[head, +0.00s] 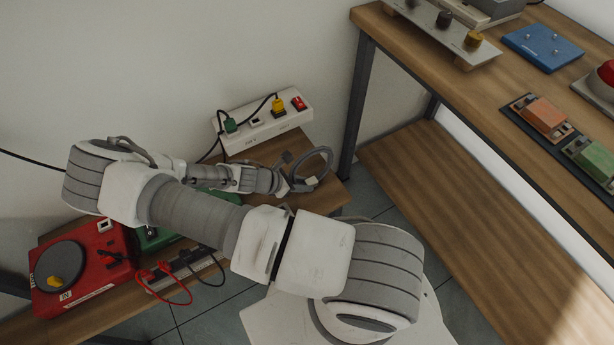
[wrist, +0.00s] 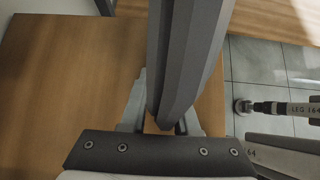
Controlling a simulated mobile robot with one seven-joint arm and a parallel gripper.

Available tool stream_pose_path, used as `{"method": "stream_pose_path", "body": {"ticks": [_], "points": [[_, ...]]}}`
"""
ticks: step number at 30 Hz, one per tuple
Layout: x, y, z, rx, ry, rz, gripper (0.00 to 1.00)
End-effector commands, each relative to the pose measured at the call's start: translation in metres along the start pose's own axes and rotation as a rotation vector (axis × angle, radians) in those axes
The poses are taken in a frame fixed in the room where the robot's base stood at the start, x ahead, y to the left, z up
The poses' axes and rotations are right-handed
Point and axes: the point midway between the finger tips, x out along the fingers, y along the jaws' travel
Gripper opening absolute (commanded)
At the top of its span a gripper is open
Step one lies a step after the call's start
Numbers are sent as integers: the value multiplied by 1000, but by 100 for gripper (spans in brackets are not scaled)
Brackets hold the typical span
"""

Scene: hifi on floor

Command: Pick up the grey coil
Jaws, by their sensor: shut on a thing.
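The grey coil (head: 330,161) shows in the head view as a thin ring standing on edge near the right end of the low wooden bench. My gripper (head: 289,184) is at its left side, shut on its rim. In the wrist view the coil (wrist: 186,60) is a broad faceted grey band running up from between my fingers (wrist: 160,124). My gripper partly hides its lower left part. I cannot tell whether the coil touches the bench or is just above it.
A white power strip (head: 250,138) with plugs stands behind, against the wall. A red box (head: 85,268) with a dial and a green box (head: 155,238) are on the bench at left. A taller table (head: 485,88) stands at right. Tiled floor (wrist: 262,60) lies beyond the bench.

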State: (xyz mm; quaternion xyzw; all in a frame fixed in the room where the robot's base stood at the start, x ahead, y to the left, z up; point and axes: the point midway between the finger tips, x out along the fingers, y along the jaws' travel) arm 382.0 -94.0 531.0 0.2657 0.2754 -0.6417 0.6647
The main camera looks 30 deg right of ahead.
Motion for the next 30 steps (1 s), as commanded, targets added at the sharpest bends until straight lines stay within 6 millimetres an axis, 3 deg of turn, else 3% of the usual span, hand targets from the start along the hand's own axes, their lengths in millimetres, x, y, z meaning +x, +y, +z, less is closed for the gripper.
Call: {"method": "stream_pose_path", "body": {"ticks": [5, 11, 21, 30], "points": [[-9, 1, 9, 2, 0, 1, 0], [-34, -2, 36, 2, 0, -1, 0], [-32, -65, 94, 0, -4, -4, 0], [-31, -93, 122, 1, -2, -2, 0]]}}
